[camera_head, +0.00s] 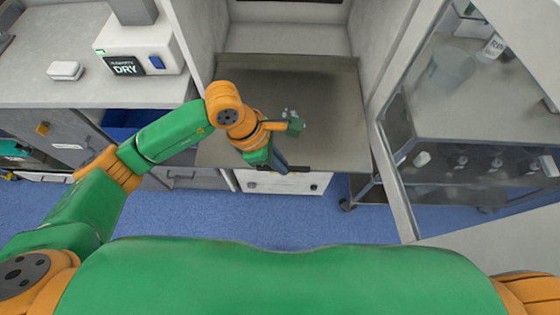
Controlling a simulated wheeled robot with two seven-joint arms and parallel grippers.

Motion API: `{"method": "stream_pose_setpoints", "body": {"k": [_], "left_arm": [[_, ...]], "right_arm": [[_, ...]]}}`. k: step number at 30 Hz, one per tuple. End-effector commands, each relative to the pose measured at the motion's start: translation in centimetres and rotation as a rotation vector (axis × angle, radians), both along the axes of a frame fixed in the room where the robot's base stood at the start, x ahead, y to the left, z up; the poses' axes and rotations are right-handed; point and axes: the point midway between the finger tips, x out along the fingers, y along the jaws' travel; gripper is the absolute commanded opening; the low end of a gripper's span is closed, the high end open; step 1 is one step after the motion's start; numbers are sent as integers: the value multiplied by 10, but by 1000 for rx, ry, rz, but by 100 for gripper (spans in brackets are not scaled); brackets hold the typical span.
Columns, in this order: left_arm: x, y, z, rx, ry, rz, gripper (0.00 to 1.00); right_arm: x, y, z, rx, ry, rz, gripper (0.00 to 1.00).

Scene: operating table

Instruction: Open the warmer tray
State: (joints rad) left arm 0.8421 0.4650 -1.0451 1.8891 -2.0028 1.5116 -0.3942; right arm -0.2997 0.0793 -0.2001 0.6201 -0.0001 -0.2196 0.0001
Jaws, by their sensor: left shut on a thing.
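The warmer tray (250,182) shows as a white front panel below the grey metal counter, in the middle of the view. A dark handle (300,169) runs along its top edge. My left gripper (280,167) reaches down over the counter's front edge and is shut on this handle. The fingertips are small and partly hidden by my wrist. The tray's inside is not visible, and I cannot tell how far out the tray stands. My right gripper is out of view.
The metal counter (320,100) stands between pale side walls. At the left, a grey worktop (50,60) holds a white DRY device (135,50) and a small white box (65,70). A glass-sided cabinet (450,130) stands at the right. Blue floor (280,220) lies clear before the tray.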

Motion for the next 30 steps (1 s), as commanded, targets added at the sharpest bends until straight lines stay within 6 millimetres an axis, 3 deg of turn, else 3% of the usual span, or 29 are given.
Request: {"method": "stream_pose_setpoints", "body": {"k": [1,2,3,5,14,24,30], "left_arm": [[0,-1,1,-4,-2,0,0],[0,-1,1,-4,-2,0,18],[0,-1,1,-4,-2,0,29],[0,-1,1,-3,-2,0,40],[1,1,3,-2,-2,0,40],[1,24,60,-3,-5,0,40],[0,27,67,-2,-1,-1,40]], "right_arm": [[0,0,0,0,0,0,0],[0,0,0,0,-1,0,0],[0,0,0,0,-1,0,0],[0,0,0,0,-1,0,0],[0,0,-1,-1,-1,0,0],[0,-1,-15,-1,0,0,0],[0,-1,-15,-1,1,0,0]]}}
